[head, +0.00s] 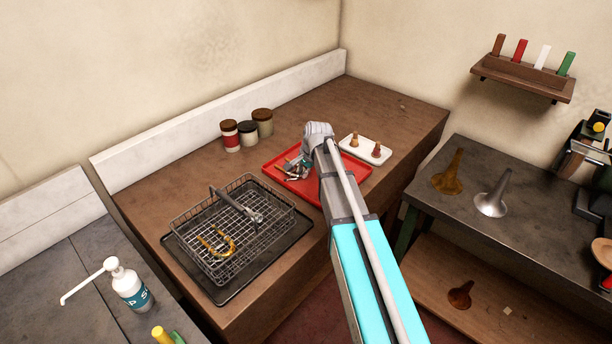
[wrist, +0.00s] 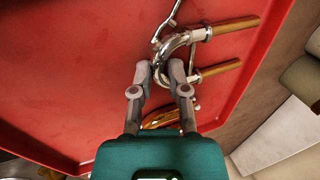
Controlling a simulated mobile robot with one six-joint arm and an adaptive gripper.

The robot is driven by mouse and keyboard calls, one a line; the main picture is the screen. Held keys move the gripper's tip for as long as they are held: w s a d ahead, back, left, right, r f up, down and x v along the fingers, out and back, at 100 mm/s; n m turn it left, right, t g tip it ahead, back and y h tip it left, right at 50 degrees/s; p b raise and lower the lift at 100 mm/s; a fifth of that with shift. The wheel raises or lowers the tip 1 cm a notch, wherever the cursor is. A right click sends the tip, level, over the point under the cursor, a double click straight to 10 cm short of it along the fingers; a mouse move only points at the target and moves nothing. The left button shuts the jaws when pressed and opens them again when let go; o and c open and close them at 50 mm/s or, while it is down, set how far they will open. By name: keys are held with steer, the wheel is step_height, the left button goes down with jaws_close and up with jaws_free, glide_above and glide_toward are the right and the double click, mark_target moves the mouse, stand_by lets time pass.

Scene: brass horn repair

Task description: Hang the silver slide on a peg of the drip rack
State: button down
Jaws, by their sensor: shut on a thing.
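The silver slide (wrist: 176,48), a shiny U-shaped bow with two brass-coloured legs, lies over the red tray (wrist: 70,60) in the wrist view. My gripper (wrist: 160,72) is shut on its bow, the legs pointing right. I cannot tell whether the slide touches the tray. In the head view my gripper is mostly hidden by my arm, over the red tray (head: 312,191), where small metal parts (head: 294,167) show. A brass piece (wrist: 160,118) lies partly hidden beneath my fingers.
A wire basket (head: 187,244) holding a brass U-shaped piece (head: 230,246) stands on a black tray (head: 288,241), left of the red tray. A white tray (head: 352,154) with two small brown pieces is behind right. Several jars (head: 262,122) stand by the wall.

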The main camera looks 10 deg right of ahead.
steer(key=shift+f, duration=0.15)
steer(key=c, duration=0.9)
jaws_free()
steer(key=shift+r, duration=0.2)
steer(key=p+v, duration=1.1)
steer(key=shift+s+d+r, duration=0.1)
steer(key=shift+s+r, duration=0.05)
steer(key=shift+r, duration=0.25)
steer(key=shift+s, duration=0.1)
steer(key=s+n+g, duration=0.1)
steer(key=s+n, duration=0.2)
steer(key=s, duration=0.4)
steer(key=s+a+n+g+h, duration=0.1)
steer(key=s+n, duration=0.3)
steer(key=s, duration=0.4)
steer(key=s+a+f+n+g+h, duration=0.1)
steer(key=s+n, duration=0.2)
steer(key=s, duration=0.4)
steer(key=shift+s+a+n, duration=0.2)
steer(key=shift+a+n, duration=0.05)
steer(key=shift+n, duration=0.15)
steer(key=shift+f, duration=0.1)
